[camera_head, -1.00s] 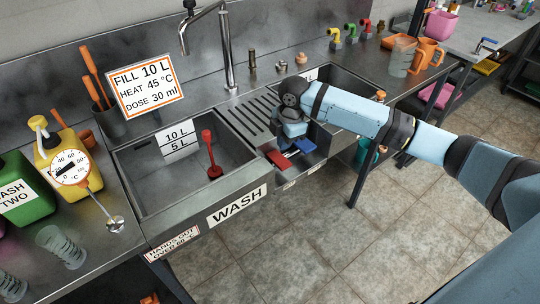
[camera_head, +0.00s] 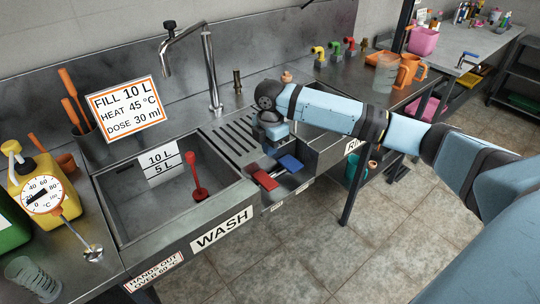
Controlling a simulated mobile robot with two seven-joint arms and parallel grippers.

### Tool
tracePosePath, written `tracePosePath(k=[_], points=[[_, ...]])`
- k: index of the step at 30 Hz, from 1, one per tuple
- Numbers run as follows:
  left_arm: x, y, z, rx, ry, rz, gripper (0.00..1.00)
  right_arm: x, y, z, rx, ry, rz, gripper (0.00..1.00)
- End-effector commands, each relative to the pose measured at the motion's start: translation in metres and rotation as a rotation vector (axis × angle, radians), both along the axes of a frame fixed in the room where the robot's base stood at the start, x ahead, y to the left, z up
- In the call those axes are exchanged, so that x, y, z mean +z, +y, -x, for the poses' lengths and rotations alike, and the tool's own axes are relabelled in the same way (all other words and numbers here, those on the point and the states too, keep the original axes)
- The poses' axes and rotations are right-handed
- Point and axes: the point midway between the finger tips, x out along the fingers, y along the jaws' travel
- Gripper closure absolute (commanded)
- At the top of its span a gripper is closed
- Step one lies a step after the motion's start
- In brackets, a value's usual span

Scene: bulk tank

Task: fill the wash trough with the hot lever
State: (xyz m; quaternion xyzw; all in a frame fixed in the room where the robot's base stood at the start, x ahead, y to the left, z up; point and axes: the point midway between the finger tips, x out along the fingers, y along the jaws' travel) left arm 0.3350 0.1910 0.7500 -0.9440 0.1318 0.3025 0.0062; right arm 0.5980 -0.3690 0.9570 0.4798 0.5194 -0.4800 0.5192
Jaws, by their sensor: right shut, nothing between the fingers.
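The wash trough (camera_head: 112,192) is a grey steel basin at the left with a WASH label; I see no clear water surface in it. A red upright-handled plug (camera_head: 197,178) stands on its floor. The red lever (camera_head: 263,177) and the blue lever (camera_head: 290,163) stick out side by side at the front of the counter, right of the trough. My right gripper (camera_head: 277,138) points down just behind and above them, apparently apart from both; it is shut, its fingertips mostly hidden. The tap (camera_head: 211,75) shows no visible stream. My left gripper is out of view.
A level plate (camera_head: 160,164) marked 10 L and 5 L hangs on the trough's back wall. The instruction sign (camera_head: 124,109) stands behind. A round thermometer (camera_head: 42,196) and yellow bottle (camera_head: 20,175) are at the left. A ribbed drainboard (camera_head: 232,137) lies right of the trough.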

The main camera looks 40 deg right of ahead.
Motion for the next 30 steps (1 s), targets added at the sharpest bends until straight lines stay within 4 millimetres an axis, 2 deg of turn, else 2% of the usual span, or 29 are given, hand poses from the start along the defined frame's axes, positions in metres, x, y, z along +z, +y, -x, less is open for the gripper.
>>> tracePosePath(k=[9,15,21,30], points=[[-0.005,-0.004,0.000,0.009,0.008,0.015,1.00,-0.070,0.000,0.001,-0.001,0.004,0.000,1.00],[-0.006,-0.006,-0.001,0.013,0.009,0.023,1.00,-0.103,0.000,0.001,-0.001,0.002,0.002,1.00],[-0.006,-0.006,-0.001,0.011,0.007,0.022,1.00,-0.118,0.000,0.001,0.000,0.001,0.001,1.00],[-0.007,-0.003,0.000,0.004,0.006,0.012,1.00,-0.120,0.000,0.001,0.000,0.001,0.001,1.00]])
